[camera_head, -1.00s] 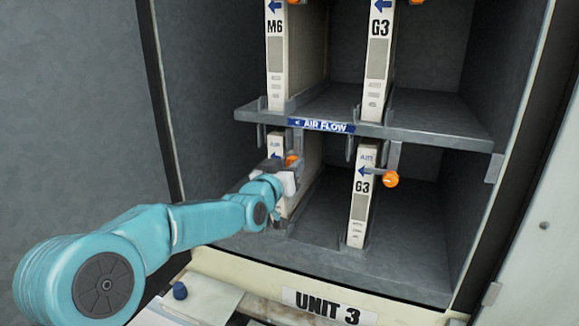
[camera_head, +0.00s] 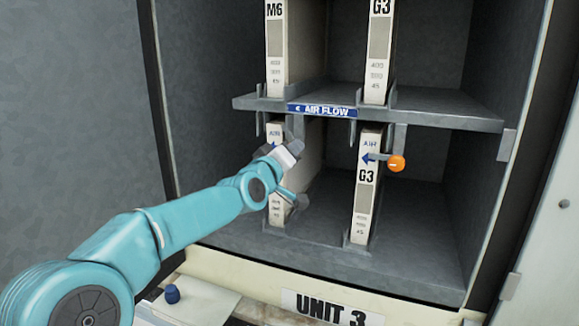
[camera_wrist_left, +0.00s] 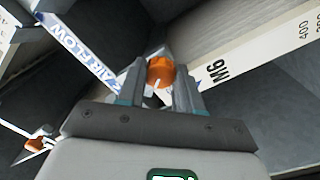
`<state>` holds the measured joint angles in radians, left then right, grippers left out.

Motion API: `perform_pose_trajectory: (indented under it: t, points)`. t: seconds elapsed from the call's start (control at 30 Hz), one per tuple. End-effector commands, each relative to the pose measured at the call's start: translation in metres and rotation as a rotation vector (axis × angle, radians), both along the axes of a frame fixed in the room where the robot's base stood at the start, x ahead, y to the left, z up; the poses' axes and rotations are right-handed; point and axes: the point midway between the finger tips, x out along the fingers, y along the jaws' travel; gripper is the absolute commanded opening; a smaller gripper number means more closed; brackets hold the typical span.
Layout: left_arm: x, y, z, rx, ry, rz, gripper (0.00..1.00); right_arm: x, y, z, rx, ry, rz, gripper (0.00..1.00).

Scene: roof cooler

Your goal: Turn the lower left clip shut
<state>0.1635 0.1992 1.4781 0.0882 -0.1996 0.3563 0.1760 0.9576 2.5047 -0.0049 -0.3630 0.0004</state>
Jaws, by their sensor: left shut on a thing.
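The lower left clip's orange knob (camera_wrist_left: 160,72) sits between the fingers of my left gripper (camera_wrist_left: 158,88) in the left wrist view, and the gripper is shut on it. In the head view my left gripper (camera_head: 297,176) is at the front of the lower left filter (camera_head: 277,213) and hides this clip, so its exact angle cannot be told. The filter's pale front edge, marked M6, also shows in the wrist view (camera_wrist_left: 255,52). My right gripper is not in view.
The shelf (camera_head: 440,117) with the blue AIR FLOW label (camera_head: 322,111) lies just above my gripper.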

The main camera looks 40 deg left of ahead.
Motion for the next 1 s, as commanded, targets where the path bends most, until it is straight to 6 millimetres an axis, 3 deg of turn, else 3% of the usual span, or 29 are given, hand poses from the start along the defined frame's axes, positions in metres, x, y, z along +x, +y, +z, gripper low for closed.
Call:
perform_pose_trajectory:
  t: [0.3, 1.0]
  points:
    - [0.000, -0.001, -0.001, -0.290, -0.072, 0.000, 0.04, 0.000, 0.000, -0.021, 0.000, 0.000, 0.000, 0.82]
    - [0.000, -0.001, 0.001, -0.820, -0.200, -0.001, 0.04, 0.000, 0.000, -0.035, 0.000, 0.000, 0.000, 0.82]
